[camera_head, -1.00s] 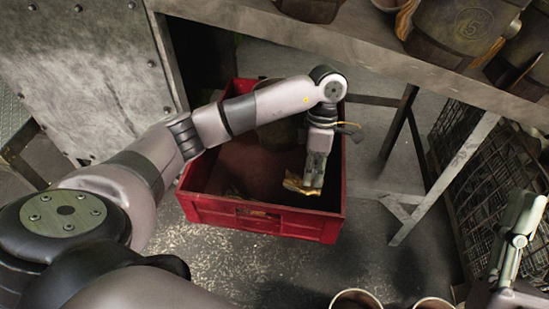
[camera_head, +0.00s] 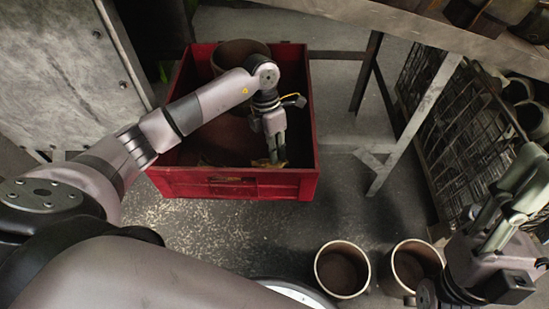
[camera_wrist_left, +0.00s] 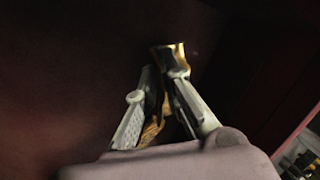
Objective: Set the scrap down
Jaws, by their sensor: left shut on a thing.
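A red crate (camera_head: 235,183) stands on the floor. My left gripper (camera_head: 276,160) reaches down inside it near its right front corner. It is shut on the scrap (camera_head: 283,164), a small brassy, crumpled piece mostly hidden by the fingers. In the left wrist view the scrap (camera_wrist_left: 155,128) sits between the two fingers (camera_wrist_left: 160,105), with a shiny golden end beyond the tips. I cannot tell whether the scrap touches the crate floor. My right gripper (camera_head: 512,205) is at the right edge, away from the crate; its fingertips do not show clearly.
A brown round pot (camera_head: 240,50) is at the crate's back. Two more pots (camera_head: 342,270) (camera_head: 412,265) stand at the front right. A metal table (camera_head: 425,28) is behind, with a wire-mesh cage (camera_head: 440,120) at right.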

